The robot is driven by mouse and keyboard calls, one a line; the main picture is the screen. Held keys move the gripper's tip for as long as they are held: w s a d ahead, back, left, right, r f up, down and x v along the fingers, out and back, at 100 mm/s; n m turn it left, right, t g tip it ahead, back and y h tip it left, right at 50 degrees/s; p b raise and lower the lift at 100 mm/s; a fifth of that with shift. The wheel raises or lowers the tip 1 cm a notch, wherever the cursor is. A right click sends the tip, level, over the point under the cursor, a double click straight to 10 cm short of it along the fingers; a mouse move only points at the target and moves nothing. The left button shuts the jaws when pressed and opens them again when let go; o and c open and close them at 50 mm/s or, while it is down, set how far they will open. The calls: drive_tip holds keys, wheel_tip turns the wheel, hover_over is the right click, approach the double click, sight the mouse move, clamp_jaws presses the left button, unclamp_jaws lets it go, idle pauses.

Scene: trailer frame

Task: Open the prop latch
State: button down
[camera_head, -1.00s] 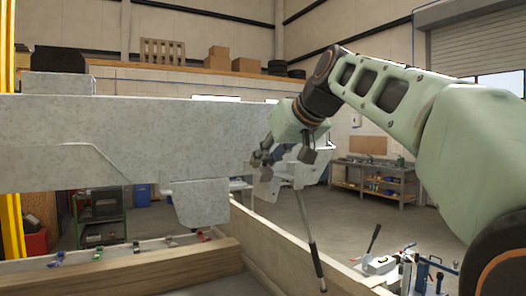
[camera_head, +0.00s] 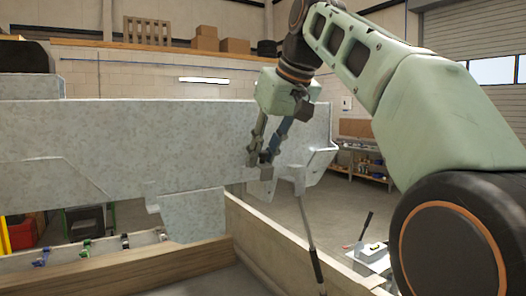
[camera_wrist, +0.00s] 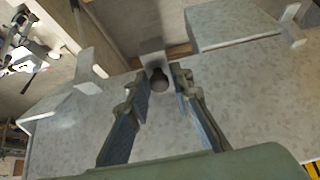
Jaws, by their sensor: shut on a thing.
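The galvanized grey trailer frame beam (camera_head: 110,140) spans the head view. The prop latch shows in the wrist view as a dark round knob (camera_wrist: 159,82) in front of a small pale bracket (camera_wrist: 152,58). My gripper (camera_head: 261,158) points down at the beam's right end and is shut on the latch knob. In the wrist view, my gripper's fingers (camera_wrist: 161,92) lie on either side of the knob. A thin prop rod (camera_head: 308,235) hangs at a slant from the bracket plate (camera_head: 305,170) at the beam's end. The head view mostly hides the knob behind the fingers.
A wooden rail (camera_head: 130,268) runs below the beam, with several coloured clamps behind it. A tan low wall (camera_head: 275,245) runs under the rod. A workbench (camera_head: 365,160) stands farther back. Open floor lies right of the beam.

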drive_tip(key=shift+f+g, duration=0.1)
drive_tip(key=shift+g, duration=0.2)
idle(0.4)
drive_tip(key=c, duration=1.9)
unclamp_jaws()
drive_tip(key=shift+c, duration=0.2)
drive_tip(key=shift+o, duration=0.2)
drive_tip(key=shift+w, duration=0.1)
drive_tip(key=shift+d, duration=0.1)
